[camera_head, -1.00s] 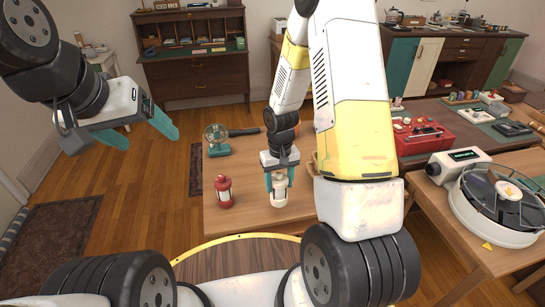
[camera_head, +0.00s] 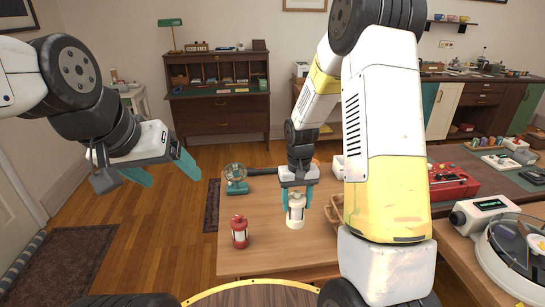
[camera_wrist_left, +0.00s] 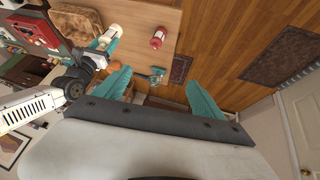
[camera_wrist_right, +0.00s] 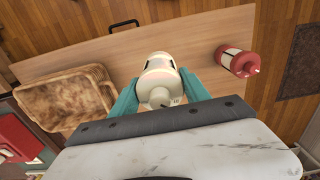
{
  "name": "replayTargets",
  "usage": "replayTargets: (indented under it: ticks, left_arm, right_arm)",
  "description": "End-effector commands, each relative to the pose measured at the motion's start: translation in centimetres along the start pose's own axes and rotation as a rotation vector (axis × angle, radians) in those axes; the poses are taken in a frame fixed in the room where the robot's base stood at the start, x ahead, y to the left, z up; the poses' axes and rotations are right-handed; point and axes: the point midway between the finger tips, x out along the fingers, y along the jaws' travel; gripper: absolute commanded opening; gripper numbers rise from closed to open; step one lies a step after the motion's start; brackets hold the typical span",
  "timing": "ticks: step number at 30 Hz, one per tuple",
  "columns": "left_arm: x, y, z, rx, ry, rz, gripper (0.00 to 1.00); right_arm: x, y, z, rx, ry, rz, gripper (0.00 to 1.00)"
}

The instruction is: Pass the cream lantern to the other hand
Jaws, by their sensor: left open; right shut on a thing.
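The cream lantern (camera_head: 295,214) is upright between the teal fingers of my right gripper (camera_head: 297,202), at the wooden table's surface. I cannot tell whether its base touches the table. In the right wrist view the lantern (camera_wrist_right: 159,80) sits between the two fingers, and my right gripper (camera_wrist_right: 158,100) is shut on it. My left gripper (camera_head: 168,177) is open and empty, held up left of the table over the floor. In the left wrist view the left gripper (camera_wrist_left: 157,92) has widely spread fingers with nothing between them; the cream lantern (camera_wrist_left: 110,35) shows at upper left.
A red lantern (camera_head: 240,232) stands on the table (camera_head: 260,258) left of the cream one. A teal fan (camera_head: 236,178) is at the table's back left. A wicker tray (camera_wrist_right: 65,97) lies on the other side of the cream lantern. The front left of the table is bare.

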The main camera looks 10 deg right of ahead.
Motion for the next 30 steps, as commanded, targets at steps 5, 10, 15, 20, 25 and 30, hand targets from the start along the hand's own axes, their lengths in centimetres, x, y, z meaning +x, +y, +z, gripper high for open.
replayTargets:
  ticks: [5, 10, 15, 20, 25, 30]
  left_arm:
    - [0.0, 0.0, 0.0, 0.000, 0.000, 0.000, 0.79]
    - [0.0, 0.0, 0.0, 0.000, 0.000, 0.000, 0.79]
    - [0.0, 0.0, 0.0, 0.000, 0.000, 0.000, 0.79]
    - [0.0, 0.0, 0.0, 0.000, 0.000, 0.000, 0.79]
    - [0.2, -0.1, -0.2, 0.002, 0.003, -0.003, 0.80]
    - [2.3, -1.2, -2.5, 0.029, 0.043, -0.034, 0.80]
  right_arm:
    - [-2.7, -3.1, -2.4, -0.163, 0.008, 0.001, 0.00]
    - [-5.6, -6.4, -4.9, -0.348, 0.009, 0.003, 0.00]
    - [-8.2, -9.3, -7.2, -0.514, 0.009, 0.005, 0.00]
    - [-9.8, -11.1, -8.5, -0.621, 0.007, 0.005, 0.00]
    - [-10.6, -11.9, -9.1, -0.671, 0.006, 0.006, 0.00]
    - [-10.7, -12.0, -9.2, -0.677, 0.006, 0.006, 0.00]
